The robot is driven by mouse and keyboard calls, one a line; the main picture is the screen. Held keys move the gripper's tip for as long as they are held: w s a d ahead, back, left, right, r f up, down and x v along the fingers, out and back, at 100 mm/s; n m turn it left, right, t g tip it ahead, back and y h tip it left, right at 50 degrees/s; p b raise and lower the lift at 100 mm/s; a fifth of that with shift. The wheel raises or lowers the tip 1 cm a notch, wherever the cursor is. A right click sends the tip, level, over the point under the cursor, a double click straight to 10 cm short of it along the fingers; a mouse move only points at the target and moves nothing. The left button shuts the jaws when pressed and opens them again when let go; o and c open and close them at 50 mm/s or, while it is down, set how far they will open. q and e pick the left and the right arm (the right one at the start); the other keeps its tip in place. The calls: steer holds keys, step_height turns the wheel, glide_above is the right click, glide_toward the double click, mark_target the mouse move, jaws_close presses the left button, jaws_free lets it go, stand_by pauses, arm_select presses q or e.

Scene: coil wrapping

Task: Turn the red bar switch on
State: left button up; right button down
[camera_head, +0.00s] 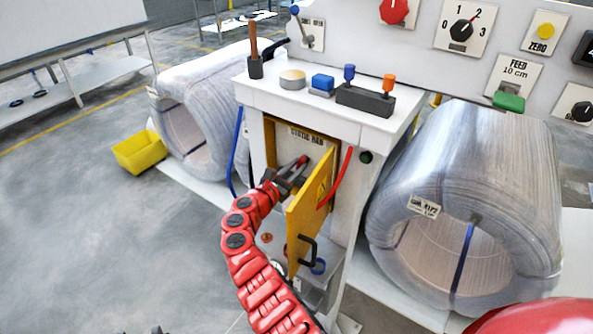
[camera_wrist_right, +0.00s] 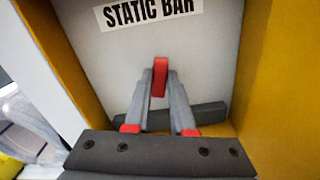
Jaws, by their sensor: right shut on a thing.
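The red bar switch (camera_wrist_right: 160,77) stands up inside an open cabinet, below a "STATIC BAR" label (camera_wrist_right: 148,10) on the pale back panel. My right gripper (camera_wrist_right: 160,85) has its two grey fingers on either side of the switch's red handle, shut on it. In the head view my right gripper (camera_head: 291,174) reaches into the cabinet, and only a little red of the switch (camera_head: 303,160) shows by the fingertips. The fingers hide its lower part. My left gripper is not in view.
The yellow cabinet door (camera_head: 312,205) stands open close to the right of my right gripper, with a black handle (camera_head: 306,250). A red cable (camera_head: 341,178) hangs near it. Large wrapped coils (camera_head: 470,165) flank the cabinet. A yellow bin (camera_head: 139,152) stands on the floor.

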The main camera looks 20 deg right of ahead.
steer(key=shift+s+d+f+m+b, duration=0.1)
steer(key=shift+f+m+b, duration=0.1)
steer(key=shift+m+b, duration=4.15)
steer(key=shift+s+f+m+b, duration=0.15)
steer(key=shift+m+b, duration=3.1)
steer(key=shift+b, duration=2.15)
steer(key=shift+w, duration=0.1)
steer(key=c, duration=0.8)
jaws_free()
steer(key=shift+o, duration=0.2)
steer(key=b+v, duration=0.2)
steer(key=v, duration=1.5)
